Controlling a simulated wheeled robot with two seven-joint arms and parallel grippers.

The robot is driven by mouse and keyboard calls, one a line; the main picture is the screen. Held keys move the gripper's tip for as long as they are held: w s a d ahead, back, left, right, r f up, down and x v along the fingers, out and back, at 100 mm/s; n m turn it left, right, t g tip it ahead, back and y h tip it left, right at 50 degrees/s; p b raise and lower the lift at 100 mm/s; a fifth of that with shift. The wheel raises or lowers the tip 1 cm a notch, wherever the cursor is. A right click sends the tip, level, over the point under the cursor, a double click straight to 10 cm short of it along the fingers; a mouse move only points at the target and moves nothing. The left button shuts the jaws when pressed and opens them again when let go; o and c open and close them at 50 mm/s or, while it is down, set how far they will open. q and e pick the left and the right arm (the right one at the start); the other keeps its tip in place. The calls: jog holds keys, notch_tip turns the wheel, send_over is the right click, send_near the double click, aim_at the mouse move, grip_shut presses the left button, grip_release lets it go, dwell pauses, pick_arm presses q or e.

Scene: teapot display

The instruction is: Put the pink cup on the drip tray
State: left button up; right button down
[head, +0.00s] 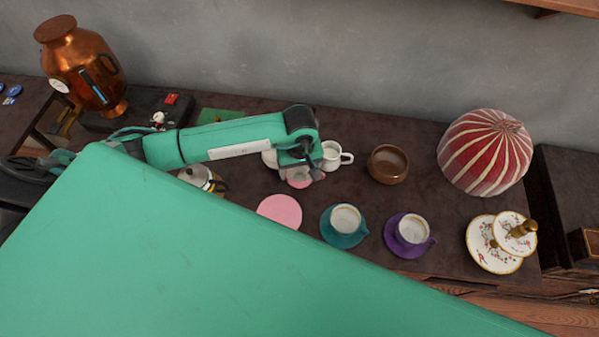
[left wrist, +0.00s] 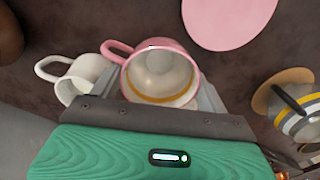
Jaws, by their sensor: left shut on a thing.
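The pink cup (head: 299,182) is in my left gripper (head: 301,170), over the table's middle, behind the bare pink saucer (head: 280,211). In the left wrist view the pink cup (left wrist: 160,72) sits between the fingers, with its pale inside toward the camera and its handle to the upper left. The left gripper is shut on it; whether the cup touches the table I cannot tell. I cannot clearly make out the drip tray; a dark flat base (head: 140,103) lies by the copper urn (head: 85,65). My right gripper is not in view.
A white cup (head: 333,155) is close right of the gripper, with a brown bowl (head: 388,164) beyond. Teal (head: 345,223) and purple (head: 409,234) cups on saucers stand in front. A striped pot (left wrist: 297,105) is near the pink saucer. A green mat (head: 218,115) lies behind my arm.

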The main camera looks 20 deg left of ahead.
aim_at(300, 177)
pick_arm(q)
jog(key=shift+f, duration=2.05)
jog(key=o, duration=1)
jog(key=shift+r, duration=0.1)
jog(key=shift+o, duration=0.2)
